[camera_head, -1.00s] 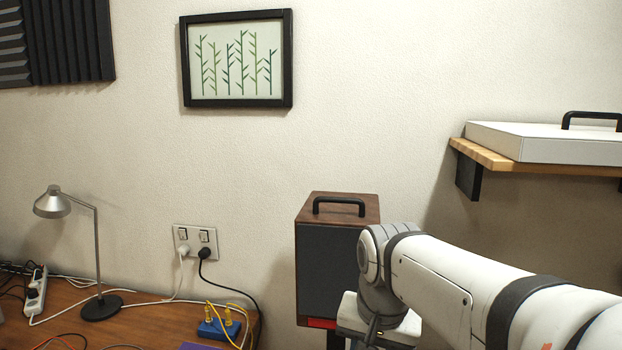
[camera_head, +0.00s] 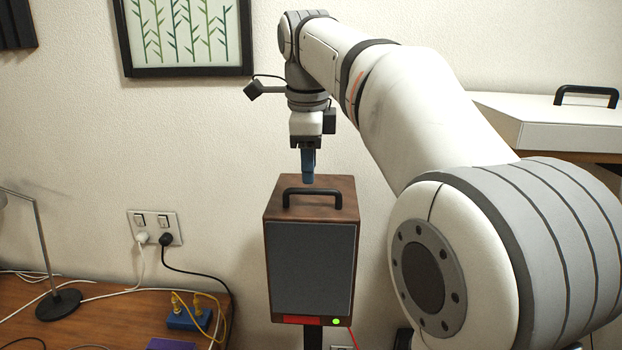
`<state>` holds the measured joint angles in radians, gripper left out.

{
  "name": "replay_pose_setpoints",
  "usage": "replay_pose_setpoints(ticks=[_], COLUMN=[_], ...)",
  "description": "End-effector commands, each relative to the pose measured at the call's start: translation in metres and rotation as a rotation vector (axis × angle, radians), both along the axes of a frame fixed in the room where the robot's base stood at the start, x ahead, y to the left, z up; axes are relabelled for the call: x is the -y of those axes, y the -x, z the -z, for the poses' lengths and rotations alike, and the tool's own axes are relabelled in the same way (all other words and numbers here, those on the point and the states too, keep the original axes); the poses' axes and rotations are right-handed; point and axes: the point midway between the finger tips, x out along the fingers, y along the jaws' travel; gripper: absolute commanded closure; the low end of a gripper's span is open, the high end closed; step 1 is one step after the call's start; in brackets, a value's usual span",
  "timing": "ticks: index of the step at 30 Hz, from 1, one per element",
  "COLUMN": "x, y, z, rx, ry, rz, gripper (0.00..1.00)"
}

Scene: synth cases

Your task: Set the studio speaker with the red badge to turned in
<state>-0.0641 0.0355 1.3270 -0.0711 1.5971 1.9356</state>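The studio speaker (camera_head: 311,268) stands upright on a dark stand, with a walnut cabinet and a dark grey front. Its red badge (camera_head: 301,319) is at the lower front edge, beside a lit green light (camera_head: 336,321). A black handle (camera_head: 312,197) arches over its top. My gripper (camera_head: 308,180) points down just above the handle, with blue fingers. It appears apart from the handle. The fingers are seen edge-on, so I cannot tell whether they are open or shut.
A wall socket (camera_head: 155,228) with two plugs is left of the speaker. A desk (camera_head: 110,318) at lower left bears cables, a lamp (camera_head: 58,303) and a blue box (camera_head: 188,318). A shelf at right holds a white case (camera_head: 545,125) with a black handle.

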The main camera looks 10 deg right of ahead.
Motion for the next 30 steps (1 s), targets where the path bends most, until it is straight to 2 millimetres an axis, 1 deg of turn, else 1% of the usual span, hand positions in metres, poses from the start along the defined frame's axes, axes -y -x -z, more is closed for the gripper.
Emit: replay_pose_setpoints(ticks=[1, 3, 7, 11, 18, 30], x=[0.001, 0.002, 0.003, 0.004, 0.004, 0.005], y=[-0.001, -0.003, -0.006, -0.007, -0.007, -0.007], z=[0.010, 0.020, 0.033, 0.039, 0.039, 0.039], rx=[-0.003, -0.002, -0.001, 0.000, 0.001, 0.001], ry=[0.000, 0.000, 0.000, 0.000, 0.000, 0.000], rz=[0.001, 0.002, 0.002, 0.002, 0.003, 0.003], gripper=[0.66, 0.66, 0.66, 0.66, 0.66, 0.99])
